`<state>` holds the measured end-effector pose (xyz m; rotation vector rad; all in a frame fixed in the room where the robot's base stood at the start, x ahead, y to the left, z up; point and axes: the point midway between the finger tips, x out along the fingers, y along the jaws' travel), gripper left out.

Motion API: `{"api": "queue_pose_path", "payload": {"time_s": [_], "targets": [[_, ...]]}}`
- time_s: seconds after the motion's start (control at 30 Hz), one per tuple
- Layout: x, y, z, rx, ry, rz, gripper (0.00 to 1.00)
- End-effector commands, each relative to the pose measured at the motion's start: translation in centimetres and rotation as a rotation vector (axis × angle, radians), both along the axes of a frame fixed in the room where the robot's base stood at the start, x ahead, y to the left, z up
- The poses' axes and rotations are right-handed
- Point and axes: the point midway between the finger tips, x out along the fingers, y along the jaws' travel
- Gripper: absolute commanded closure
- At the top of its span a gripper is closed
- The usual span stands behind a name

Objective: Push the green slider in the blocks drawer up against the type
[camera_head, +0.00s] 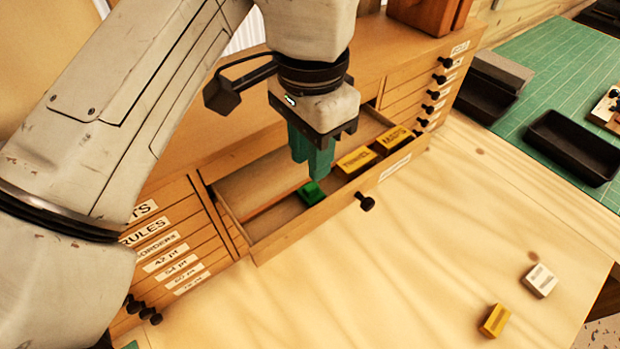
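The open blocks drawer (320,210) sticks out of the wooden cabinet, with a black knob (365,201) on its front. The green slider (311,194) lies in the drawer's front channel. To its right in the same channel are two yellow type blocks with dark lettering, a nearer one (357,162) and a farther one (393,139). A small gap seems to show between the slider and the nearer block. My gripper (318,170) points down with its green fingers just above the slider. The fingers look close together; whether they touch the slider is unclear.
Labelled shut drawers (165,250) with knobs lie to the left, and more (430,95) to the right. A yellow block (495,320) and a whitish block (540,280) lie on the wooden top. Black trays (572,148) rest on the green mat at right.

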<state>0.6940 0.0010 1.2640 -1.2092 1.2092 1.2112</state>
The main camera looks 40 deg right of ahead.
Motion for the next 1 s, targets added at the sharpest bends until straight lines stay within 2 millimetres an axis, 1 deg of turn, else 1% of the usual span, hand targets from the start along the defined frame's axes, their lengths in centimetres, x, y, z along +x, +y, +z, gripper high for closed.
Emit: {"api": "queue_pose_path", "payload": {"time_s": [0.03, 0.1, 0.2, 0.4, 0.6, 0.87, 1.0], "targets": [[0.0, 0.0, -1.5, 0.000, -0.001, 0.000, 0.72], [0.0, 0.0, -2.4, 0.000, -0.001, 0.000, 0.72], [0.0, 0.0, -3.6, 0.000, 0.000, 0.000, 0.72], [0.0, 0.0, -5.1, 0.000, -0.002, 0.000, 0.72], [0.0, 0.0, -5.5, 0.000, -0.002, -0.001, 0.72], [0.0, 0.0, -5.5, -0.001, -0.001, -0.001, 0.72], [0.0, 0.0, -5.5, -0.001, -0.001, -0.001, 0.85]]}}
